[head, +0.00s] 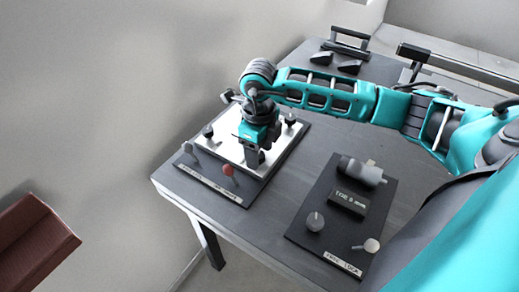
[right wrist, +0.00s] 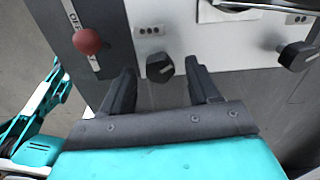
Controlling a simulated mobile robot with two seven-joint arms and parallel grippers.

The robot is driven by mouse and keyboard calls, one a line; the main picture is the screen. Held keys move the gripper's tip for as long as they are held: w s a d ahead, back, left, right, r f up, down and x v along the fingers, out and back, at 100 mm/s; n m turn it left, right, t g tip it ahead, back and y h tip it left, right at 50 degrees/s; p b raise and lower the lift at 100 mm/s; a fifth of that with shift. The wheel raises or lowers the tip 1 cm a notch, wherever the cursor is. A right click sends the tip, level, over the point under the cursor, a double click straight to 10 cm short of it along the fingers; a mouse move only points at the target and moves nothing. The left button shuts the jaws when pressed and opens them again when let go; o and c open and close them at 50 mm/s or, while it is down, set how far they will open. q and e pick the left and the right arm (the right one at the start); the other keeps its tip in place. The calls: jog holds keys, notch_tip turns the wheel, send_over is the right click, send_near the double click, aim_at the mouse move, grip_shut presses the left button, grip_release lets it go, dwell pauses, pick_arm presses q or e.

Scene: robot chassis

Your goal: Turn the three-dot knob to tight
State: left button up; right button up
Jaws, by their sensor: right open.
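In the right wrist view a dark, faceted knob (right wrist: 160,68) stands on the panel. A small light label with a short row of dark dots (right wrist: 152,30) sits just above it; the dots look like three but are small. My right gripper (right wrist: 161,72) is open, its two dark fingers pointing at the panel on either side of this knob, with gaps visible. In the head view the right gripper (head: 254,158) is over the front of the white-plated panel (head: 229,150) and hides this knob. A second dark knob (right wrist: 296,57) stands to the right. My left gripper is not in view.
A red ball-topped lever (head: 228,169) stands close to the gripper, with a grey-topped lever (head: 187,148) to its left. Other dark knobs (head: 208,130) stand on the plate. A dark board (head: 318,255) with fittings lies to the right. Bare table (head: 270,215) lies between.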

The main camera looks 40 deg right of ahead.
notch_tip(320, 180, up, 13)
jog(key=shift+f, duration=0.2)
dwell(0.6)
